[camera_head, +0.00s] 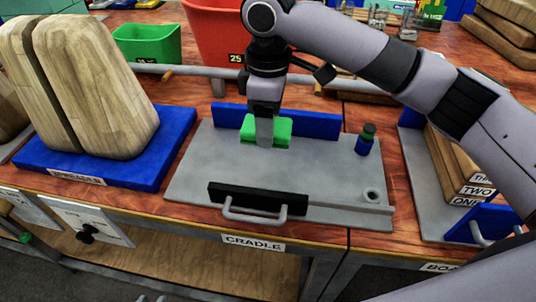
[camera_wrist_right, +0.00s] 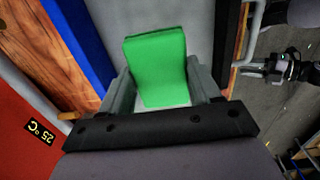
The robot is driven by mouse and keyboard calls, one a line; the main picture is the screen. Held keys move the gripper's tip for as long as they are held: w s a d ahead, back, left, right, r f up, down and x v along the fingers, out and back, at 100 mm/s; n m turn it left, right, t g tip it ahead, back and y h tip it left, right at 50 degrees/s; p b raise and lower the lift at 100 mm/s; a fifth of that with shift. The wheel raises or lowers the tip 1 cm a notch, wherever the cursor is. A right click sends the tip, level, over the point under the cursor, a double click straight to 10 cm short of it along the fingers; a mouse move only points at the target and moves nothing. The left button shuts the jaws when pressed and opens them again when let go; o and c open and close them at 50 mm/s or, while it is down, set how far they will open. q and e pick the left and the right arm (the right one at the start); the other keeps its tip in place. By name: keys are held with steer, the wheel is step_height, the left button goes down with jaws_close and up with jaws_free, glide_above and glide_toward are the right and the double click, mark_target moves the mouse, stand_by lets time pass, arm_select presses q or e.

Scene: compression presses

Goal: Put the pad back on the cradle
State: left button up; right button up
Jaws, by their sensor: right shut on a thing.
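The green pad (camera_head: 265,131) is between the fingers of my right gripper (camera_head: 265,135), over the back middle of the cradle's grey plate (camera_head: 215,160). I cannot tell whether the pad touches the plate. In the right wrist view the pad (camera_wrist_right: 157,65) sits between the two grey fingers of this gripper (camera_wrist_right: 163,90). The cradle has a blue wall at the back, a black bar with a grey handle at the front, and a "CRADLE" label below. My left gripper (camera_head: 152,299) barely shows at the bottom edge, its tips apart. It also shows in the right wrist view (camera_wrist_right: 252,70).
Wooden blocks on a blue spreader base (camera_head: 150,172) stand left. Stacked boards (camera_head: 455,165) stand right. Red (camera_head: 215,35) and green (camera_head: 147,45) bins are behind.

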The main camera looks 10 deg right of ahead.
mark_target(268, 166)
step_height(268, 166, down, 4)
steer(key=shift+r, duration=0.25)
steer(key=shift+f, duration=0.5)
step_height(268, 166, down, 4)
steer(key=shift+f+b, duration=0.1)
steer(key=shift+b, duration=0.25)
steer(key=o, duration=1.1)
step_height(268, 166, up, 12)
steer(key=shift+r+p, duration=0.1)
steer(key=shift+p, duration=0.5)
